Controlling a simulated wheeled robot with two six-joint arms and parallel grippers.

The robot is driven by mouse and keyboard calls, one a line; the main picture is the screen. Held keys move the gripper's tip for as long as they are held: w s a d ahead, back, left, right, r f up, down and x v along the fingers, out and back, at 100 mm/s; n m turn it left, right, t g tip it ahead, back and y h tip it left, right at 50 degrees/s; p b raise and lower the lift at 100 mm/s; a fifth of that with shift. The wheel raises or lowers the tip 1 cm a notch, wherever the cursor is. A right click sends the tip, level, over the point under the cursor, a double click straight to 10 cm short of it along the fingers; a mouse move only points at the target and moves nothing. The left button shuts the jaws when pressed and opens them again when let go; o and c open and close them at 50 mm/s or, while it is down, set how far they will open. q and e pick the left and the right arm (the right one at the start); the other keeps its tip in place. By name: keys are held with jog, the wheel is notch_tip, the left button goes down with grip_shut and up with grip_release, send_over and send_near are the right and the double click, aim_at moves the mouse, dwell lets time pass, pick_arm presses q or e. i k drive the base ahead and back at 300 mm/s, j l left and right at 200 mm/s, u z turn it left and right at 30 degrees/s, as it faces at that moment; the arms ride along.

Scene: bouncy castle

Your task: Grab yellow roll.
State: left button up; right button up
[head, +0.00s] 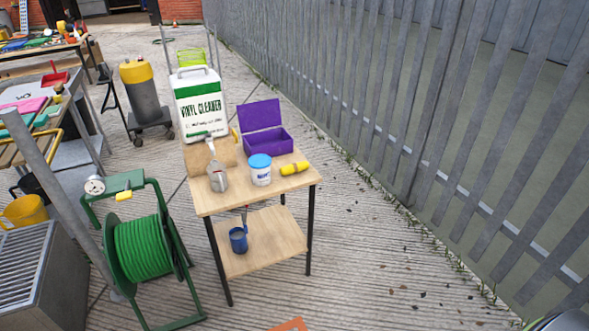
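The yellow roll (294,168) lies on its side on the top of a small wooden two-tier table (240,197). It is near the table's right edge, just right of a white tub with a blue lid (260,176). An open purple box (268,142) stands behind it. Neither of my grippers shows in the head view.
A metal scoop (217,178) and a large white vinyl cleaner jug (200,103) stand on the table's left side. A blue mug (238,240) sits on the lower shelf. A green hose reel (150,248) stands left; a metal fence (430,130) runs right.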

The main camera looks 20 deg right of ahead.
aim_at(296, 167)
jog(key=i+l+u, duration=0.2)
jog(key=l, duration=0.35)
jog(key=i+l+u, duration=0.25)
jog(key=l, duration=0.3)
jog(key=i+l+u, duration=0.2)
jog(key=l, duration=0.35)
jog(key=l+u, duration=0.25)
jog(key=l, duration=0.35)
jog(key=i+l+u, duration=0.2)
jog(key=l, duration=0.45)
jog(key=l+u, duration=0.25)
jog(key=l, duration=0.4)
jog(key=l+u, duration=0.25)
jog(key=l, duration=0.4)
jog(key=l+u, duration=0.3)
jog(key=l, duration=0.4)
jog(key=k+l+u, duration=0.25)
jog(key=l, duration=0.35)
jog(key=i+l, duration=0.05)
jog(key=i, duration=0.05)
